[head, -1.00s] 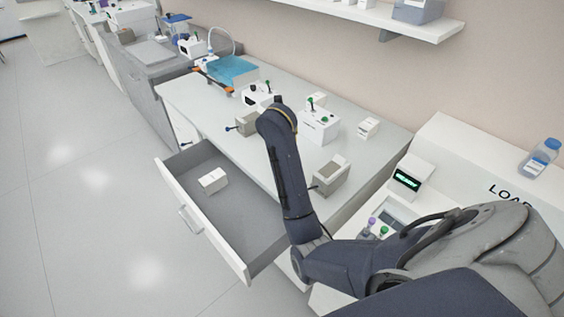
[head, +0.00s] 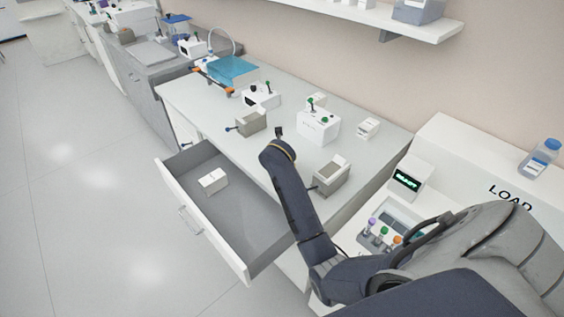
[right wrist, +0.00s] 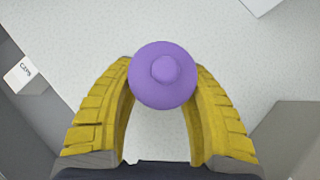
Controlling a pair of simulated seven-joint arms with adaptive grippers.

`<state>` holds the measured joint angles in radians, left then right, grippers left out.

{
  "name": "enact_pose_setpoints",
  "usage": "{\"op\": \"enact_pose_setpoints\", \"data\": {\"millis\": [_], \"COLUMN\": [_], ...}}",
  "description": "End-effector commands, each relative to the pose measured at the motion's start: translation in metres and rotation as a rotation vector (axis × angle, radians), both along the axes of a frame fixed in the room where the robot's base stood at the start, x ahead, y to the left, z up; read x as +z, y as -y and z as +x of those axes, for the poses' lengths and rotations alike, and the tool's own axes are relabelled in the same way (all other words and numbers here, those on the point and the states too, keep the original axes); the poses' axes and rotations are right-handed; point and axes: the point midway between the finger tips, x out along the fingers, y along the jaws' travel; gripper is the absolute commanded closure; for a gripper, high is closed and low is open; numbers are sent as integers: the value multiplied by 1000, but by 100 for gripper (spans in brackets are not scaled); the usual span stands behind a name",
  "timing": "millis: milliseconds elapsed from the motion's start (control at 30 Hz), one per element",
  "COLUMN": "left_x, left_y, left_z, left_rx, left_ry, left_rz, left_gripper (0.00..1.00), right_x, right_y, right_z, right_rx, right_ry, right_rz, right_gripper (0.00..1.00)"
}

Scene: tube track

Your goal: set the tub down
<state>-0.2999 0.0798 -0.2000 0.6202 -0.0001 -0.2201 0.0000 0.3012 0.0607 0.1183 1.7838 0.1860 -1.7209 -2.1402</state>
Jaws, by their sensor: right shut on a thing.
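In the right wrist view my right gripper (right wrist: 162,78) has its yellow fingers closed on a round purple-capped piece (right wrist: 162,68). Only its purple top with a round knob shows; the body below is hidden, so I cannot tell whether it is a tub or a tube. The pale counter (right wrist: 190,30) lies beneath it; I cannot tell if they touch. In the head view my right arm reaches in from the lower right over the counter's front edge, and its wrist hides the fingers and the held piece. My left gripper is not in view.
An open drawer (head: 228,222) holds a white box (head: 213,181). Grey blocks (head: 252,123) and (head: 331,176) and a white box with green knobs (head: 318,127) stand on the counter. A rack with purple, green and orange caps (head: 384,233) is at right.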

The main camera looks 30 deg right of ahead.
Motion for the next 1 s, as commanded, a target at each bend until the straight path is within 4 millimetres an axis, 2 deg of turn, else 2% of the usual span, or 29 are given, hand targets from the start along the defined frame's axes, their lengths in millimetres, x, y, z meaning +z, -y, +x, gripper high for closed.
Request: {"op": "enact_pose_setpoints", "data": {"millis": [467,500,633,667,1000], "left_x": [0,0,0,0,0], "left_y": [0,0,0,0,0], "left_z": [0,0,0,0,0], "left_rx": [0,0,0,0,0], "left_ry": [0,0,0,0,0], "left_rz": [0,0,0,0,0], "left_gripper": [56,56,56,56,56], "right_x": [-5,-4,-4,-4,0], "right_y": [0,0,0,0,-1], "right_z": [0,0,0,0,0], "right_rx": [0,1,1,1,1], "right_ry": [0,0,0,0,2], "right_rz": [0,1,1,1,1], "right_gripper": [84,50,34,32,32]}}
